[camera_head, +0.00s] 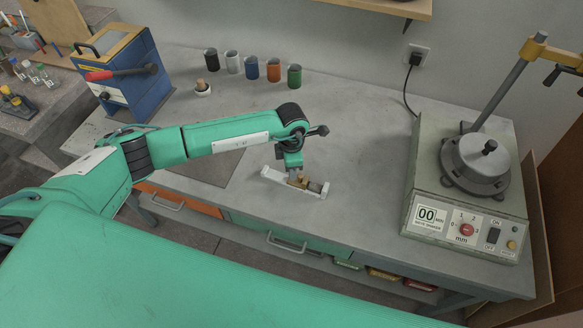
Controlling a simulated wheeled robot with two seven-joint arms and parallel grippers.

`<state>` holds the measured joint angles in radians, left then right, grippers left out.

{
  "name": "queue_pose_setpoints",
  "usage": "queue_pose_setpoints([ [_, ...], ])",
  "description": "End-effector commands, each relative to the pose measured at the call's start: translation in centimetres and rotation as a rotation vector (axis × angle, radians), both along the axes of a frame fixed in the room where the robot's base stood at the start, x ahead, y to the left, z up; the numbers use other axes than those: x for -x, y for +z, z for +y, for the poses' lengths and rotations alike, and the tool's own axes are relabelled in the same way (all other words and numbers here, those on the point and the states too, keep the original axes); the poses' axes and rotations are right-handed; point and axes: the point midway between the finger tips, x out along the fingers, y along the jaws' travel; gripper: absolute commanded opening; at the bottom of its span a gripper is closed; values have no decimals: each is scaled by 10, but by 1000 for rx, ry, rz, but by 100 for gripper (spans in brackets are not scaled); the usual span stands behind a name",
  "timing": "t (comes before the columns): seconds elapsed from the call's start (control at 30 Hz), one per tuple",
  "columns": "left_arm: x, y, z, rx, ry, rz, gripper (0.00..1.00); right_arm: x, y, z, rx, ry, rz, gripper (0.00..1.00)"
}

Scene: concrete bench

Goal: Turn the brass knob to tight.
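A white, narrow fixture (278,177) lies on the grey bench in the middle of the view, slanting down to the right. Small brass-coloured parts (314,187) show on it; I take the brass knob to be among them. My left gripper (299,179) points down at these brass parts, touching or just over them. Its fingers are small and partly hidden by the wrist, so I cannot tell whether they are open or shut. No tight mark can be read at this size. My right gripper is not in view.
A shaker machine (427,180) with a red dial stands at the right. A blue and yellow press (146,80) with a red handle stands at the left. The bench right of the fixture is clear.

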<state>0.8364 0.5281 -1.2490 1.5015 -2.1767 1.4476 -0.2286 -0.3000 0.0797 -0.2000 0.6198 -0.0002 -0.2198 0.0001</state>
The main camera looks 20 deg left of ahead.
Motion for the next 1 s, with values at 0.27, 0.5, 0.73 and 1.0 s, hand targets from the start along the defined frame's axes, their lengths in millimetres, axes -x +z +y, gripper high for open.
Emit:
queue_pose_setpoints([
  [0.27, 0, -28, -1, 1, 0, 0, 38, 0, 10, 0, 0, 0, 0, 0],
  [0.5, 0, -32, -1, 0, -1, -1, 38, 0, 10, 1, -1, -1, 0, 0],
  [0.73, 0, -32, 0, 1, -1, 0, 8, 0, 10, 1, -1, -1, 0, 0],
  [1.0, 0, -34, 0, 1, -22, -1, 0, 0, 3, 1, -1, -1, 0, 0],
])
